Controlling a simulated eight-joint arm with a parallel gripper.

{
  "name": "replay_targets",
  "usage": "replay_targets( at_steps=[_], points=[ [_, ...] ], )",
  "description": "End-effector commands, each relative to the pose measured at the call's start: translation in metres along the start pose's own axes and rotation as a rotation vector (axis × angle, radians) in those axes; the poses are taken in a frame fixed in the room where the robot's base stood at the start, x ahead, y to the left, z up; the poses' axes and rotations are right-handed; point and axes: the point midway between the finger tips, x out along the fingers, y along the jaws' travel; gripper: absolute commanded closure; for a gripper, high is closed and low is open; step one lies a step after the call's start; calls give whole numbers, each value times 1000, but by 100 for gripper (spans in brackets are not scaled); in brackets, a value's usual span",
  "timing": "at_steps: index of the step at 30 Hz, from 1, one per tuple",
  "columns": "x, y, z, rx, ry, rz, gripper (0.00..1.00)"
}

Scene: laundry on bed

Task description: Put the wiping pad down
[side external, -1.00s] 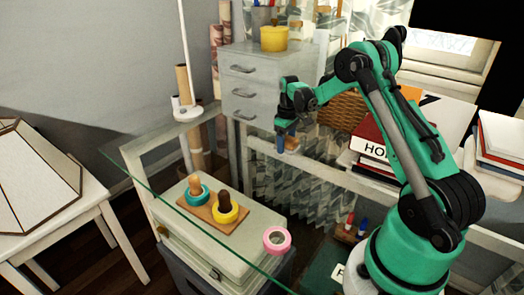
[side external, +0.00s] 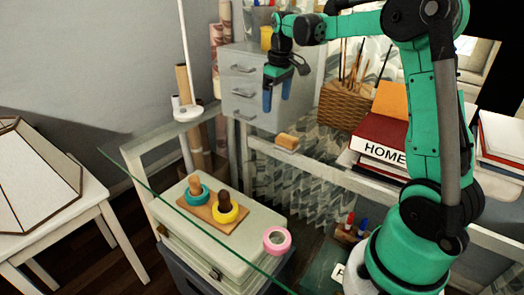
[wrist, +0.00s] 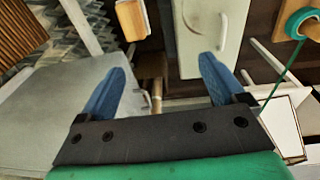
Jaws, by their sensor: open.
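The wiping pad (side external: 287,142), a small block with a tan wooden top and a pale base, rests on the glass tabletop beside the back white rail. It also shows at the top of the wrist view (wrist: 131,19). My gripper (side external: 276,99) is raised above the pad and apart from it, in front of the grey drawer unit. Its two blue fingers point down. In the wrist view my gripper (wrist: 161,66) is open, with nothing held between the fingers.
A wooden ring toy (side external: 213,209) and a pink tape roll (side external: 277,240) lie to the front. A wicker basket (side external: 343,106) and a red book (side external: 383,138) stand to the right. The grey drawer unit (side external: 250,85) is behind. The glass edge (side external: 180,211) runs along the front.

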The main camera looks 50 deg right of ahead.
Motion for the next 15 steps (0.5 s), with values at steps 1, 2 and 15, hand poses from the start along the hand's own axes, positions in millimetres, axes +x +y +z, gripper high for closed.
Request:
replay_targets(
  at_steps=[1,2,15],
  points=[
    [-10,-22,3,-10,37,13,10],
    [-15,-35,4,-10,64,21,10],
    [-21,-175,78,6,447,-12,10]
  ],
)
